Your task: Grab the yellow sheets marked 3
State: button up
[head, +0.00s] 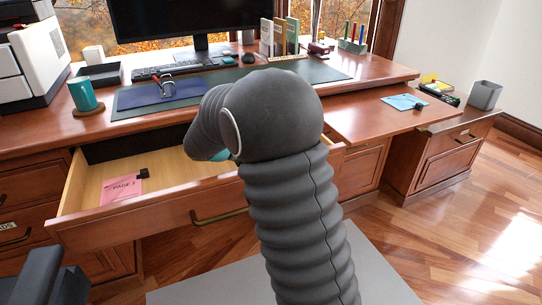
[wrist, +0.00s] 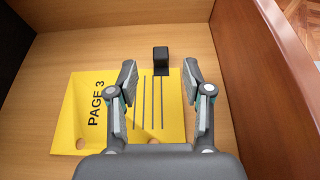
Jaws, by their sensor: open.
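The yellow sheets marked PAGE 3 (wrist: 82,105) lie flat on the wooden bottom of the open drawer in the wrist view. A small black clip (wrist: 161,61) sits at their far edge. My gripper (wrist: 160,72) is open above the sheets, with one finger on each side of their printed lines and the clip a little beyond the fingertips. I cannot tell how high the fingers are above the paper. In the head view my arm hides the yellow sheets and the gripper.
Pink sheets marked PAGE (head: 123,190) with a black clip lie at the left of the same drawer (head: 85,232). Blue sheets (head: 404,102) lie on a pulled-out board at the right. The drawer's reddish wall (wrist: 262,75) stands close to the right of my gripper.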

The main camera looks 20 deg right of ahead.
jog(key=x, duration=0.4)
jog(key=shift+d, duration=0.45)
grip_shut()
